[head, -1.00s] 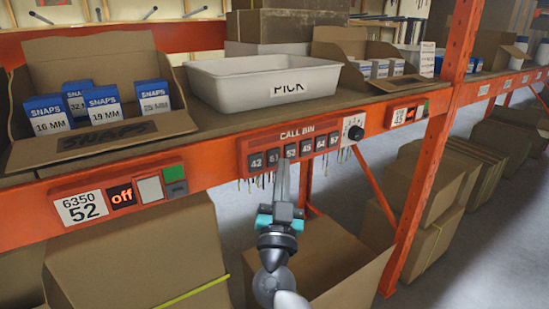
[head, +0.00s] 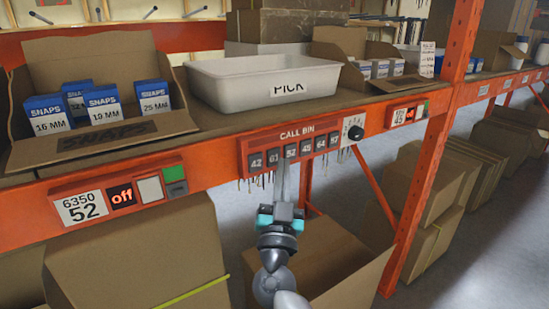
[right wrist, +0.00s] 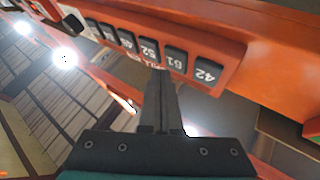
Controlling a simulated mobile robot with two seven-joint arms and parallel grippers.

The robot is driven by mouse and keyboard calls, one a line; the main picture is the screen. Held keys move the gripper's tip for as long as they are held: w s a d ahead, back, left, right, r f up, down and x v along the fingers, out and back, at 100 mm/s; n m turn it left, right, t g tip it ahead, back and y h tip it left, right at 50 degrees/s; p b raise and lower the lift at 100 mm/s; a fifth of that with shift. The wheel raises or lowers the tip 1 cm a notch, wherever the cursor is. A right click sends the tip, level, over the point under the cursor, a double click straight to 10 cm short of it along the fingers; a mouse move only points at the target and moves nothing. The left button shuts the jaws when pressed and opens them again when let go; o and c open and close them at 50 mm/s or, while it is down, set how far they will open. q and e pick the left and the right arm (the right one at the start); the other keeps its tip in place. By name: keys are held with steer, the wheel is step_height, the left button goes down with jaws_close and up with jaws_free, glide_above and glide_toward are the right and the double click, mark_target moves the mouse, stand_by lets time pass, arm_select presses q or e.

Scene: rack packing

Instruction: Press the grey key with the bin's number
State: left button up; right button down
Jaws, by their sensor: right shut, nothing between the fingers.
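The call panel (head: 333,133) is red, marked CALL BIN, and has a row of grey keys. The key marked 52 (head: 291,151) is third from the left; it also shows in the right wrist view (right wrist: 149,50). Key 61 (head: 273,155) is just left of it. A bin label (head: 82,208) on the beam reads 6350 over 52. My right gripper (head: 283,165) is shut and empty, its fingertips just below keys 61 and 52. In the right wrist view its tips (right wrist: 160,73) lie close to these keys; I cannot tell whether they touch. My left gripper is not in view.
Above stand a white PICK tray (head: 215,92) and an open carton (head: 100,138) of blue SNAPS boxes. An orange upright (head: 436,150) stands to the right. Cardboard boxes (head: 140,262) fill the space below the beam.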

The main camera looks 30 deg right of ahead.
steer(key=shift+w, duration=0.1)
stand_by(0.6)
steer(key=shift+w, duration=0.3)
steer(key=shift+w+p, duration=0.35)
steer(key=shift+w, duration=0.1)
stand_by(0.5)
steer(key=shift+s, duration=0.1)
steer(key=shift+s+p, duration=0.55)
steer(key=shift+s, duration=0.2)
steer(key=shift+s, duration=0.1)
steer(key=s+p, duration=0.1)
steer(key=s, duration=0.1)
steer(key=s+p, duration=0.1)
steer(key=s, duration=0.1)
steer(key=shift+s+d, duration=0.2)
steer(key=shift+s, duration=0.2)
